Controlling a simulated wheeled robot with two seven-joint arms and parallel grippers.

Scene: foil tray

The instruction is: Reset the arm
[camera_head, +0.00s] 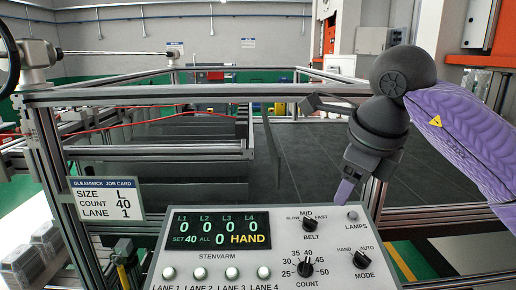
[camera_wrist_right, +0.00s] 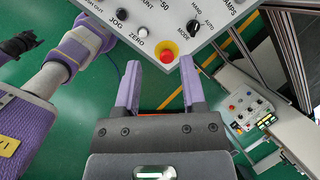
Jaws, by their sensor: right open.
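My right gripper (camera_head: 346,190) is open and empty, just above the upper right part of the control panel (camera_head: 293,238) in the head view. In the right wrist view its two purple fingers (camera_wrist_right: 160,82) are spread apart, with the red button (camera_wrist_right: 167,53) on the panel's edge showing beyond them. The panel's display (camera_head: 222,230) reads zero for every lane, SET 40 and HAND. The belt knob (camera_head: 309,225), count knob (camera_head: 305,268) and mode knob (camera_head: 361,260) are free of the gripper.
A job card (camera_head: 106,199) reading size L, count 40, lane 1 hangs left of the panel. Metal rails (camera_head: 200,95) and a dark belt surface (camera_head: 310,150) lie behind the panel. A second small control box (camera_wrist_right: 247,108) stands at the right in the wrist view.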

